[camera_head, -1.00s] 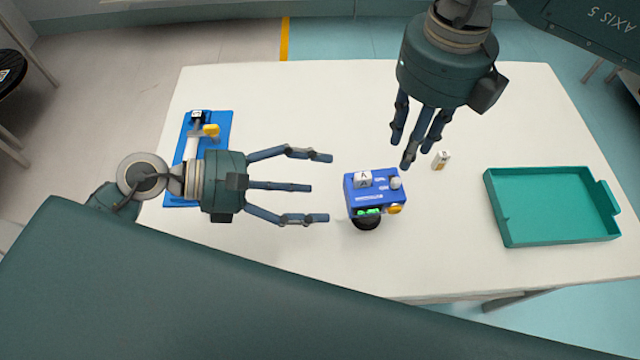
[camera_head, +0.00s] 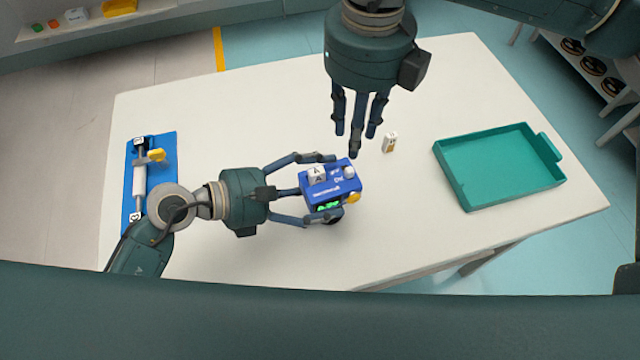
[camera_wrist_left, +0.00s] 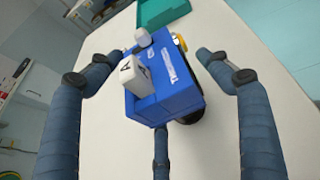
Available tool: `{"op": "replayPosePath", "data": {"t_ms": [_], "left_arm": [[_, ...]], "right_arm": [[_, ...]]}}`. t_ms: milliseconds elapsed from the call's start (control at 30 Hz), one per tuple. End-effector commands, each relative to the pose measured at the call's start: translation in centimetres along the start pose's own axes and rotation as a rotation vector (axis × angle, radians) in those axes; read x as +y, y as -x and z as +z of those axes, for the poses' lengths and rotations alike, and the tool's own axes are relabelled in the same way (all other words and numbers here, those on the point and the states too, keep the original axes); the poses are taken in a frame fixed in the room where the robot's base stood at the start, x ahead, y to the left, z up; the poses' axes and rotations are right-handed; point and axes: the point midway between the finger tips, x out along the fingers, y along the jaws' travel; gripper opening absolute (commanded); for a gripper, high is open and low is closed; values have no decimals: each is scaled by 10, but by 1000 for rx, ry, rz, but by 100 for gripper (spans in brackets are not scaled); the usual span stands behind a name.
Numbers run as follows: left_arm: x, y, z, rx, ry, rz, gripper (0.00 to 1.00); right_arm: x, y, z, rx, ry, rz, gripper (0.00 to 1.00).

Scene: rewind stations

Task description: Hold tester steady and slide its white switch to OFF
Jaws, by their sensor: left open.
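The blue tester (camera_head: 333,190) stands on the white table, with a white block marked A (camera_head: 316,174), a pale knob (camera_head: 348,172), a yellow knob (camera_head: 353,198) and a lit green display on it. My left gripper (camera_head: 318,190) is open, its fingers spread around the tester. In the left wrist view the tester (camera_wrist_left: 180,98) sits between the open fingers, with gaps visible at both sides. My right gripper (camera_head: 357,140) points down just behind the tester, its fingers hanging close together; whether it is shut is unclear. I cannot make out which part is the white switch.
A small white-and-brown item (camera_head: 390,142) lies right of my right gripper. A green tray (camera_head: 463,200) is at the table's right. A blue board with a white roller (camera_head: 128,190) lies at the left. The front middle of the table is clear.

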Motion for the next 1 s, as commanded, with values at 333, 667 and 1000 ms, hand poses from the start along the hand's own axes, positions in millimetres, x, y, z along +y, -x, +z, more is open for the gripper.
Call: {"op": "replayPosePath", "data": {"t_ms": [333,667,1000], "left_arm": [[0,0,0,-1,0,0,32],[0,1,1,-2,0,1,25],[0,1,1,-3,0,1,25]], "right_arm": [[0,0,0,0,0,0,31],[-6,-2,-19,192,-37,-1,0],[-9,2,-36,339,-54,9,0]]}}
